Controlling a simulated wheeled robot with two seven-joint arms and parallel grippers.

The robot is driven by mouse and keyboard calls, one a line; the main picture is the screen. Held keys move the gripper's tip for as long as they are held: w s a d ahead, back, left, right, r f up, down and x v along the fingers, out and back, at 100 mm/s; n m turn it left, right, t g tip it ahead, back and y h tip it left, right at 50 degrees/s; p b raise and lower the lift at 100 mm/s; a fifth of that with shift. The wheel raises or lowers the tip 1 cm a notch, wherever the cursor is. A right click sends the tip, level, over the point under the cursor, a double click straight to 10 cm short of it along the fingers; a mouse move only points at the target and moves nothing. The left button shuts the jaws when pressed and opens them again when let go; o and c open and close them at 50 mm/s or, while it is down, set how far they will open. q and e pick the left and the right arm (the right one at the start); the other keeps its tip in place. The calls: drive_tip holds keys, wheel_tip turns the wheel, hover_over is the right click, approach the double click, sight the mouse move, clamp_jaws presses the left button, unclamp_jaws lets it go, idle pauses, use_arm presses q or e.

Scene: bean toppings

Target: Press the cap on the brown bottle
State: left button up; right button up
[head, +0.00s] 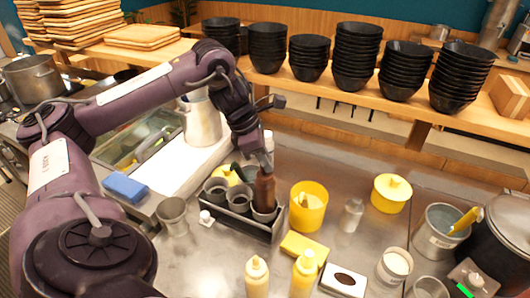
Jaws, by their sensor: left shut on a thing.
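The brown bottle (265,192) stands about upright at the right end of the dark caddy (238,226), its lower end in or just over the right-hand cup. My left gripper (264,166) comes down from above and is shut at the bottle's top. The cap is hidden by the gripper, so I cannot tell how it sits. My right gripper is not in view.
A yellow tub (309,212) stands close to the right of the caddy. Squeeze bottles (257,276) stand in front. A metal cup (172,216) is at the left. Stacks of black bowls (357,58) line the shelf behind. Some counter is bare behind the tub.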

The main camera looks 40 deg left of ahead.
use_arm(q)
drive_tip(key=shift+f, duration=0.15)
drive_tip(key=o, duration=1.2)
drive_tip(key=shift+o, duration=0.2)
drive_tip(key=shift+r+p, duration=3)
drive_tip(key=shift+r, duration=0.3)
clamp_jaws()
